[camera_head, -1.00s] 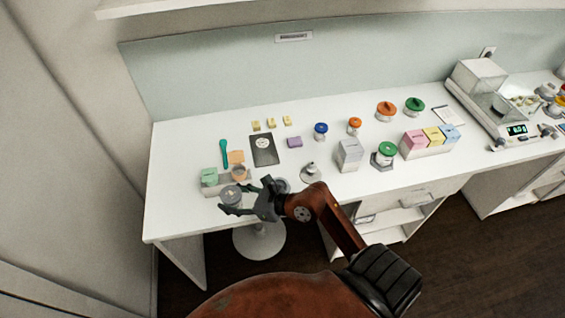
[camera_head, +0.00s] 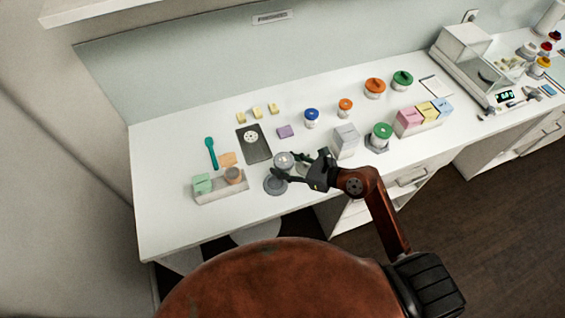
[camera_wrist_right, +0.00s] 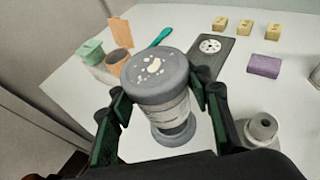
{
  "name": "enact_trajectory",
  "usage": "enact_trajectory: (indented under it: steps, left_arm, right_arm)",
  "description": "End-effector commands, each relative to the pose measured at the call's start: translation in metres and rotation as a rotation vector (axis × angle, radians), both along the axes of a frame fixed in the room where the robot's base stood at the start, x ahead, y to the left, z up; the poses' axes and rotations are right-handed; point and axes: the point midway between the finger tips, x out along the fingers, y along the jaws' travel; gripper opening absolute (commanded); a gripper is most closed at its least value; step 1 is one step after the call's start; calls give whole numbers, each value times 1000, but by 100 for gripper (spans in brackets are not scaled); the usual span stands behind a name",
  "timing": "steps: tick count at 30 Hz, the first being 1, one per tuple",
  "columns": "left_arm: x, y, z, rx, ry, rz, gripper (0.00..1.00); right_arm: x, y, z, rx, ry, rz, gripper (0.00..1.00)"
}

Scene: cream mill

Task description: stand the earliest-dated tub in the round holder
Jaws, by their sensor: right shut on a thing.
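My right gripper (camera_head: 305,169) is shut on a grey-lidded tub (camera_head: 284,160), which also shows upright between the fingers in the right wrist view (camera_wrist_right: 160,85). The tub has a pale label whose date I cannot read, and light specks on its lid. The round grey holder (camera_head: 275,185) stands on the desk just below the tub. In the right wrist view the holder's rim (camera_wrist_right: 178,138) shows under the tub's base. The tub looks to be above the holder; the exact gap is unclear. My left gripper is not in view.
A tray (camera_head: 222,195) with a green block and a brown-topped tub stands left of the holder. A small grey metal piece (camera_wrist_right: 262,130) stands close right of my gripper. A dark plate (camera_head: 254,145) lies behind. Lidded jars, boxes and a balance fill the right.

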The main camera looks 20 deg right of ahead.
Motion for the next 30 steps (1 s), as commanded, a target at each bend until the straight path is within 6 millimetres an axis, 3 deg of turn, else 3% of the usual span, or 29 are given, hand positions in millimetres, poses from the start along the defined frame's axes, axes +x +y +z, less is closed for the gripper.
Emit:
enact_trajectory:
  steps: [3, 8, 12, 21, 30]
  left_arm:
    - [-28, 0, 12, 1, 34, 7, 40]
    - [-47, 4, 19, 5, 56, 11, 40]
    - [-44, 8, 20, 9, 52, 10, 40]
    - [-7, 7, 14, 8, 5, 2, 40]
    - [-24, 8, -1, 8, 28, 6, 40]
  right_arm:
    - [9, 17, -14, 1, 7, 128, 9]
    - [17, 26, -32, 5, 6, 226, 9]
    - [20, 27, -40, 6, 3, 254, 9]
    - [20, 29, -54, 7, 3, 258, 9]
    - [20, 29, -76, 7, 3, 257, 9]
